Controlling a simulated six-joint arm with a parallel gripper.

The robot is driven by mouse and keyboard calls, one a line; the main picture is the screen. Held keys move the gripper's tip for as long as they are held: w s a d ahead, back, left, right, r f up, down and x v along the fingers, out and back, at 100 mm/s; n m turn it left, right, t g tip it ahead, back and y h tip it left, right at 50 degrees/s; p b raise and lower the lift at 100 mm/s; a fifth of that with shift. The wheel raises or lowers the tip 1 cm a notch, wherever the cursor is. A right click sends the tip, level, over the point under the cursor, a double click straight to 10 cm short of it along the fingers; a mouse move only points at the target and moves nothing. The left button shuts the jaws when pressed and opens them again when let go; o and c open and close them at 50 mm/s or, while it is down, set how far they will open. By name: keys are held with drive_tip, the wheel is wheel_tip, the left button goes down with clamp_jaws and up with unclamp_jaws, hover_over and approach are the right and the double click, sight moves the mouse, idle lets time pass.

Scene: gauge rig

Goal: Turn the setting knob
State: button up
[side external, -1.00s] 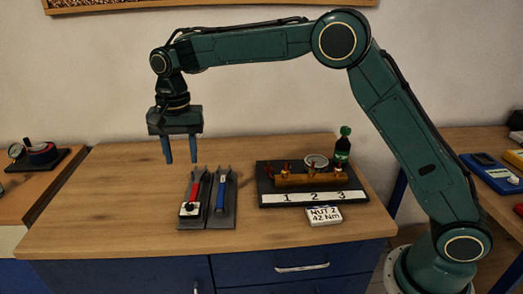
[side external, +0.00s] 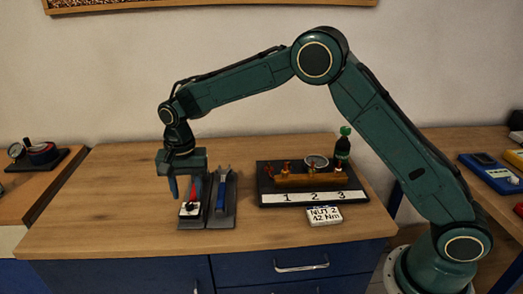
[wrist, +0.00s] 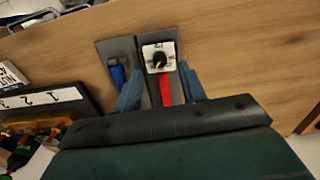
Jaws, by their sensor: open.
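The setting knob (wrist: 159,61) is a small black knob on a white, marked square dial face (wrist: 148,49) at the end of a red-handled tool. In the side view the dial (side external: 190,209) sits at the front end of this tool, which lies on a dark grey holder (side external: 205,224). My gripper (wrist: 162,88) is open and empty, pointing down. In the wrist view its blue fingers are on either side of the red handle (wrist: 166,92), with the knob just ahead between them. In the side view my gripper (side external: 184,190) is low above the tool; contact cannot be told.
A blue-handled tool (side external: 221,195) lies close beside on its own holder. To the right are a black board with a numbered strip (side external: 312,198), a green-capped bottle (side external: 343,146) and a "NUT 2 42 Nm" card (side external: 324,216). The table's left side is clear.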

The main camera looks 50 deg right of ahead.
sight(189, 204)
drive_tip(key=shift+f, duration=1.7)
clamp_jaws()
